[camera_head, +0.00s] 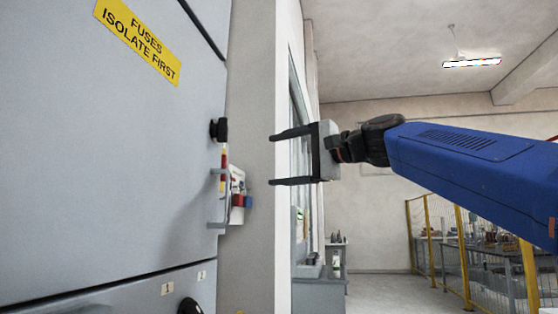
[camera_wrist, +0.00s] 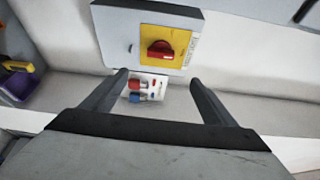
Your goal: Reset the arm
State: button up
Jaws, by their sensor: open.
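My gripper (camera_head: 272,160) is at the end of my blue arm (camera_head: 465,165), to the right of the grey cabinet in the head view. Its two dark fingers point left, spread apart with nothing between them. In the wrist view my gripper (camera_wrist: 157,80) is also open and empty. Past its fingertips there is a grey box with a red rotary switch (camera_wrist: 160,49) on a yellow plate. Below that box, between the fingers in the picture, is a small white panel with red and blue parts (camera_wrist: 143,88).
The grey cabinet (camera_head: 90,150) with a yellow "FUSES ISOLATE FIRST" label (camera_head: 138,38) fills the left. A black knob (camera_head: 218,129) and a small bracket with coloured parts (camera_head: 238,195) stick out at its right edge. A yellow-posted fence (camera_head: 465,250) stands at the back right.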

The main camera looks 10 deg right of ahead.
jog(key=s+d+f+n+g+h, duration=0.1)
jog(key=s+d+f+h, duration=0.1)
jog(key=f, duration=0.7)
jog(key=s+d+f+h, duration=0.1)
jog(key=d+f+h, duration=0.1)
jog(key=f, duration=0.7)
jog(key=s+d+f+n+g+h, duration=0.2)
jog(key=s+d+f, duration=0.3)
jog(key=f, duration=1.1)
jog(key=s+d+f+n+g+h, duration=0.2)
jog(key=s+d+f+n+h, duration=0.1)
jog(key=s+f, duration=0.8)
jog(key=s+d+f+n+g+h, duration=0.2)
jog(key=s+d+f+h, duration=0.2)
jog(key=f, duration=1.8)
jog(key=s+d, duration=0.3)
jog(key=s, duration=0.1)
jog(key=shift+s+d+n, duration=0.15)
jog(key=shift+s+n, duration=0.15)
jog(key=shift+s, duration=0.05)
jog(key=shift+c, duration=0.6)
